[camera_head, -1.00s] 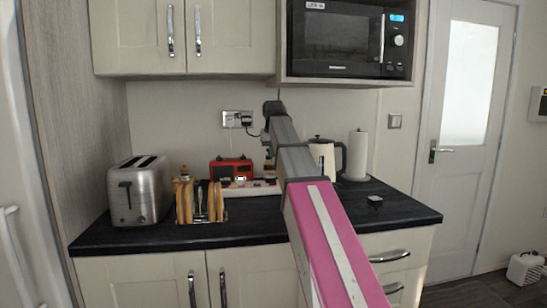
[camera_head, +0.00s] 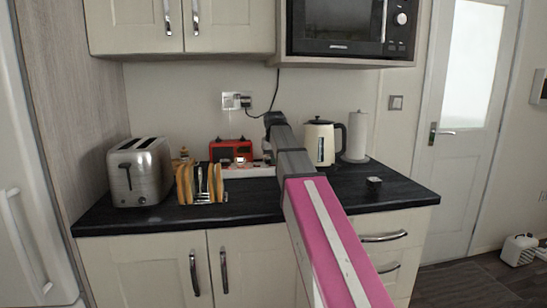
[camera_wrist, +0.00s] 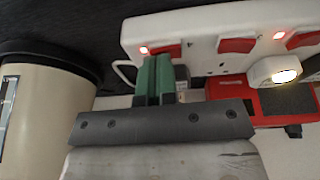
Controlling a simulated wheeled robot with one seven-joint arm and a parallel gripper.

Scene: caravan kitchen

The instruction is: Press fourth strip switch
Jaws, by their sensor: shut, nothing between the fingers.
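A white power strip (camera_head: 250,171) lies on the dark counter in front of the red radio, its right part hidden behind my arm. In the wrist view the strip (camera_wrist: 205,55) shows large, with red rocker switches and small lights. The switch at its left end in that view, on the kettle side, is a red rocker (camera_wrist: 172,51). My gripper (camera_wrist: 155,60) has green fingers, shut together and empty, with the tips beside this switch and overlapping its left part in the picture. I cannot tell whether they touch it. In the head view my gripper is hidden behind my arm.
A cream kettle (camera_head: 320,143) stands close by, right of my arm; it is at left in the wrist view (camera_wrist: 40,120). The red radio (camera_head: 231,151), toast rack (camera_head: 200,184) and steel toaster (camera_head: 140,172) stand left. A small dark object (camera_head: 374,183) lies right. A plug-like piece (camera_wrist: 275,70) sits in the strip.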

